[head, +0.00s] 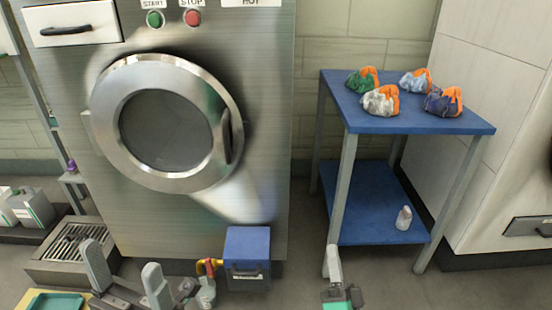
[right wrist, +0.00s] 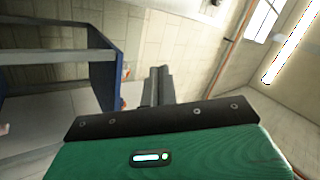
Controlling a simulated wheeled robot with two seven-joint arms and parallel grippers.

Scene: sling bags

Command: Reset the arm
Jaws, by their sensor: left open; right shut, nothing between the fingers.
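My left gripper (head: 120,257) is in the head view at the lower left, in front of the washing machine. Its two grey fingers are spread apart with nothing between them. My right gripper (head: 334,254) is at the bottom centre, in front of the blue table's near left leg. Its fingers are together and hold nothing. In the right wrist view the shut right gripper (right wrist: 160,76) points away, past the blue table. Neither gripper visibly holds anything.
A washing machine (head: 265,130) with its round door (head: 165,130) closed stands at left. A blue table (head: 440,126) bears several sling bags (head: 381,100). A small bottle (head: 404,218) is on its lower shelf. A blue box (head: 247,250) and a floor grate (head: 75,243) are near the left gripper.

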